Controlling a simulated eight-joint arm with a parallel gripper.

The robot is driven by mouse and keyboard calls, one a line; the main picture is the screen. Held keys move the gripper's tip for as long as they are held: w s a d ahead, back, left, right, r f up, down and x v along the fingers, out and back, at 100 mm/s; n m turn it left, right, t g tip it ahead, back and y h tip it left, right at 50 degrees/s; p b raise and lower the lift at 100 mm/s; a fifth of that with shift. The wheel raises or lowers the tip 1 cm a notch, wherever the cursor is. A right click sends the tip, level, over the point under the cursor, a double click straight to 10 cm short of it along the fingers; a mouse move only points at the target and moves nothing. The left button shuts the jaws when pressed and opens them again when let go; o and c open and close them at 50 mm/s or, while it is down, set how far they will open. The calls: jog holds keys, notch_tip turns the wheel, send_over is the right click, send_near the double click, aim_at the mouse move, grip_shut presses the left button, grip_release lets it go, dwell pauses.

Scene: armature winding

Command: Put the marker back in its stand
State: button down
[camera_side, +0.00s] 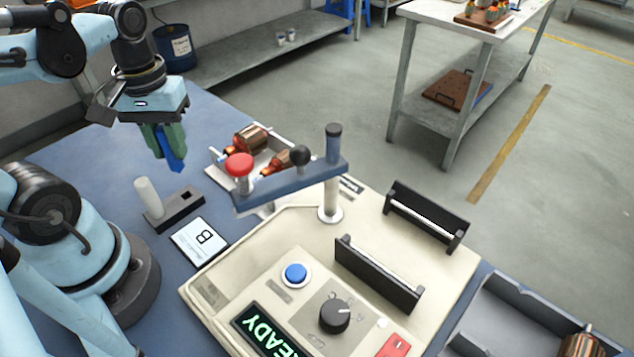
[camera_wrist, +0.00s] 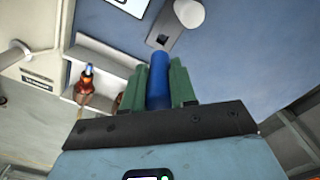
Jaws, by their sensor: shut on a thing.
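My gripper (camera_side: 167,143) has green fingers and is shut on a blue marker (camera_side: 176,163), whose lower end sticks out below the fingertips. In the wrist view the marker (camera_wrist: 158,78) shows between the two green fingers. The stand (camera_side: 183,208) is a dark block on the blue table, below the gripper and apart from the marker. It has a square hole at one end and a white cylinder (camera_side: 148,196) stands at its other end. The stand also shows in the wrist view (camera_wrist: 163,42), beyond the marker's tip.
A white card marked B (camera_side: 200,242) lies in front of the stand. A light tray (camera_side: 219,166) with copper-wound armatures is right of the gripper. The cream winding machine (camera_side: 270,268) with its blue arm (camera_side: 290,188) and red knob (camera_side: 239,165) stands further right.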

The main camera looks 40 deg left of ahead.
aim_at(159, 128)
jog(key=shift+s+a+f, duration=0.15)
jog(key=shift+s+f, duration=0.05)
jog(key=shift+f, duration=2.3)
jog(key=shift+f, duration=1)
jog(key=c, duration=0.8)
grip_release()
jog(key=shift+r, duration=0.15)
jog(key=shift+r, duration=5.9)
